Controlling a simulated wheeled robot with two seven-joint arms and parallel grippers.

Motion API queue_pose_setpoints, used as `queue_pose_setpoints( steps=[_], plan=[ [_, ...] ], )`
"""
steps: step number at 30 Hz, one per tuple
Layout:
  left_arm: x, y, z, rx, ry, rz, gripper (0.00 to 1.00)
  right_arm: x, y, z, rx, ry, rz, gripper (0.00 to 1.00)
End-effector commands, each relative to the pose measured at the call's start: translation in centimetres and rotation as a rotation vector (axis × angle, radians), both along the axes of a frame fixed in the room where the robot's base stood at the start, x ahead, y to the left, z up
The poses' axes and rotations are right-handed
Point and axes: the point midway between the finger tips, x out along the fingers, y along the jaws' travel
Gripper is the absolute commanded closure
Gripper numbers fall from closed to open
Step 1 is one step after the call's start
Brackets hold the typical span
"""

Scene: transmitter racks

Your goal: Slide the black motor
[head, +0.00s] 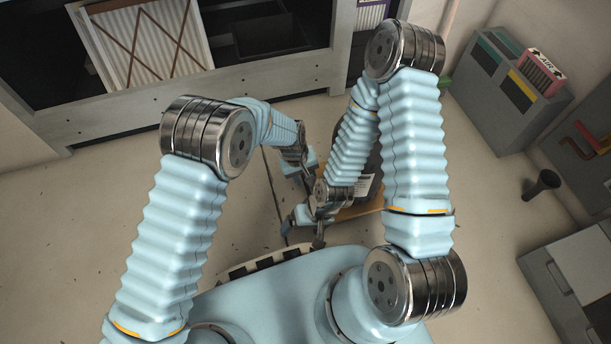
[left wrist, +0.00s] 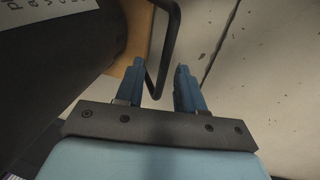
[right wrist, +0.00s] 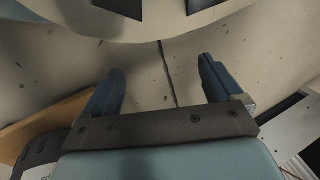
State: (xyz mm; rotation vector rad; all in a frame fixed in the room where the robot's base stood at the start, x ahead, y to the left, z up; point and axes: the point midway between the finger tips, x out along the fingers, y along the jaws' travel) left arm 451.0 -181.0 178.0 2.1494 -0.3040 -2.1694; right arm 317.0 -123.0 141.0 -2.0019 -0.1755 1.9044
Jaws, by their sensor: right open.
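The black motor (head: 374,165) is a dark body with a white label, mostly hidden behind my right forearm in the head view. It rests on a wooden board (head: 362,208) on the floor. In the left wrist view the motor (left wrist: 45,65) fills the upper left, and its black loop handle (left wrist: 171,45) reaches down between the fingers of my left gripper (left wrist: 162,88). Those fingers are apart, with gaps beside the bar. My right gripper (head: 300,230) is open; in the right wrist view (right wrist: 160,88) only floor shows between its fingers, and the board (right wrist: 42,125) is at left.
A rack (head: 150,105) with a pleated panel stands at the back. Grey bins (head: 500,85), a dark funnel-like object (head: 542,183) and a grey cabinet (head: 575,275) line the right side. The floor at left and right of centre is clear.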

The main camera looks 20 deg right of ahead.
Motion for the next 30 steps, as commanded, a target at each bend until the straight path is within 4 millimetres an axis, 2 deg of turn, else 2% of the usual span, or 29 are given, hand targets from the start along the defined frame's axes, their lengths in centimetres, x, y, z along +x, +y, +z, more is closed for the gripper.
queue_pose_setpoints(
  steps=[9,15,21,30],
  plan=[
    [0.2,1.3,7.6,-0.003,-0.003,0.001,0.62,-0.1,0.0,1.9,0.001,0.003,0.002,0.07],
    [0.2,2.0,11.2,-0.002,-0.001,-0.002,0.62,-0.1,0.1,2.6,0.002,0.006,0.003,0.07],
    [0.2,2.3,12.5,-0.001,-0.001,-0.002,0.62,-0.1,0.1,2.7,0.002,0.007,0.005,0.07],
    [0.2,2.3,12.6,-0.001,0.0,-0.002,0.62,-0.1,0.1,2.7,0.002,0.007,0.004,0.07]
  ],
)
